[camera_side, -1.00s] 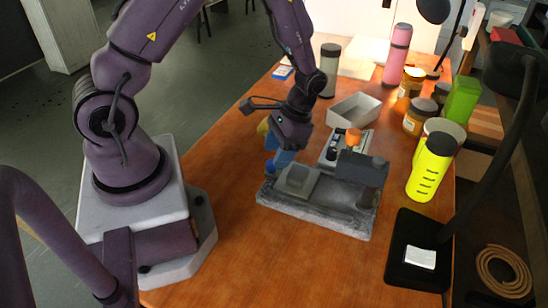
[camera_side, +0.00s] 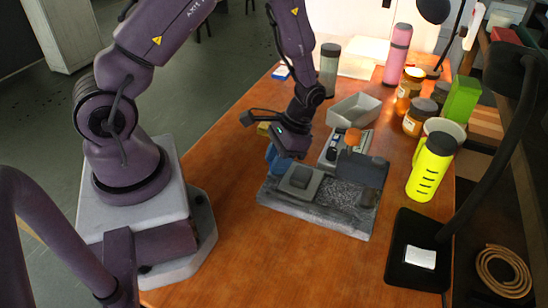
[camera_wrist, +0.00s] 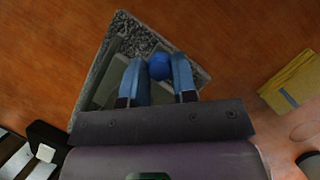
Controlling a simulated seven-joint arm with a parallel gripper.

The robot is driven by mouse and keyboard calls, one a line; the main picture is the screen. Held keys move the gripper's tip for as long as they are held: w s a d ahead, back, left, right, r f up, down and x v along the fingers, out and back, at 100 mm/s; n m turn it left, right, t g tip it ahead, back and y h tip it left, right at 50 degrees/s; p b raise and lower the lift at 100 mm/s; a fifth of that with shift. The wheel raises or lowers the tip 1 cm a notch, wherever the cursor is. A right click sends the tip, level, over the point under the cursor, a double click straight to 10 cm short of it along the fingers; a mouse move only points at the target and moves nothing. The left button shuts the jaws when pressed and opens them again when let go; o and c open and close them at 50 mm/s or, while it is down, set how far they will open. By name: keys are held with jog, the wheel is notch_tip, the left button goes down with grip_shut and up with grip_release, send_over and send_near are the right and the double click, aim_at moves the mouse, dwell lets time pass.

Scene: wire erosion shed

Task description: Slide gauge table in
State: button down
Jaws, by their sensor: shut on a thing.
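The gauge (camera_side: 318,207) is a grey slab with a dark raised block (camera_side: 365,170) at its right end. Its table (camera_side: 300,182), a small grey stepped plate, sits at the left part of the slab, with a speckled strip bare between it and the dark block. My gripper (camera_side: 277,160) is low at the table's left, far side. In the wrist view, its blue fingers (camera_wrist: 159,60) are shut around a round blue knob (camera_wrist: 160,68). The knob is hidden in the side view, and how it joins the table is not clear.
Behind the gauge stand a control box (camera_side: 333,151) with an orange knob (camera_side: 353,138) and a grey tray (camera_side: 354,109). Jars (camera_side: 419,117), a yellow bottle (camera_side: 431,167) and a lamp base (camera_side: 417,255) line the right. A yellow block (camera_wrist: 293,82) lies near the gripper. The front left of the table is clear.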

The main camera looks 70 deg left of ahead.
aim_at(289, 177)
jog(key=w+d, duration=0.3)
jog(key=shift+a, duration=0.1)
jog(key=c, duration=0.9)
grip_release()
jog(key=v, duration=1.3)
jog(key=shift+s, duration=0.1)
jog(key=shift+c, duration=0.5)
